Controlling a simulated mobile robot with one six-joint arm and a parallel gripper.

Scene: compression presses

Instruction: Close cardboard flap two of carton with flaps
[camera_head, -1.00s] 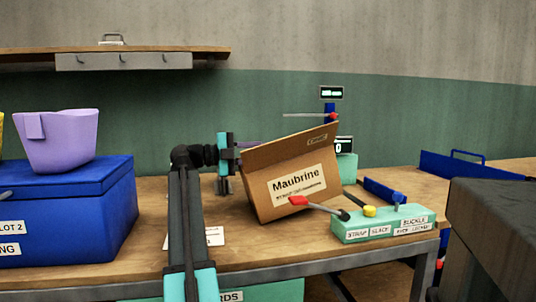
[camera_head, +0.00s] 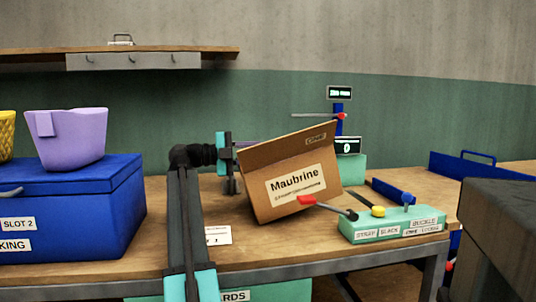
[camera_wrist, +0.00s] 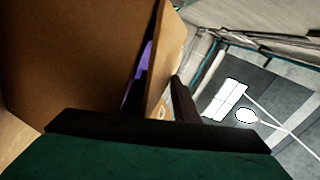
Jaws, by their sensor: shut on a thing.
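The brown carton (camera_head: 262,195), labelled "Maubrine", stands tilted on the bench. A raised flap marked ONE (camera_head: 290,146) slopes along its top. Flap two's marking cannot be read in either view. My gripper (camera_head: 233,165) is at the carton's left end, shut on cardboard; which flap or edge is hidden. In the wrist view, a broad cardboard panel (camera_wrist: 70,60) fills the left, and a narrow cardboard piece (camera_wrist: 167,62) stands beside my dark finger (camera_wrist: 187,103). A purple strip (camera_wrist: 137,82) shows between the two cardboard pieces.
A mint block (camera_head: 392,227) with a red-tipped lever (camera_head: 328,207) is close at the carton's right front. A blue box (camera_head: 70,205) bearing a purple bin (camera_head: 72,138) stands left. A white card (camera_head: 218,235) lies in front. A dark block (camera_head: 500,235) is at far right.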

